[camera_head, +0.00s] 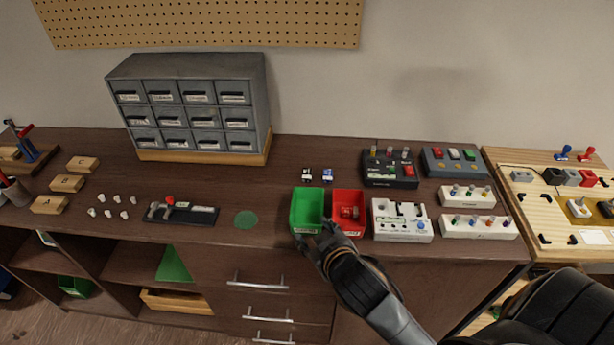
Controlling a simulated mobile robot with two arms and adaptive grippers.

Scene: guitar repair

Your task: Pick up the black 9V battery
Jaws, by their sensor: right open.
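A small black-and-white block (306,175), which looks like the black 9V battery, lies on the dark wooden bench behind the green bin (307,207). A similar blue-and-white block (327,175) lies just to its right. My right gripper (316,234) is open at the front edge of the green bin, well in front of the black block, with the bin between them. Nothing shows between its fingers. My left gripper is not in view.
A red bin (348,227) with a red item in it stands right of the green bin. White and dark test boxes (402,232) stand farther right. A grey drawer cabinet (190,73) stands at the back left. Bench around the two blocks is clear.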

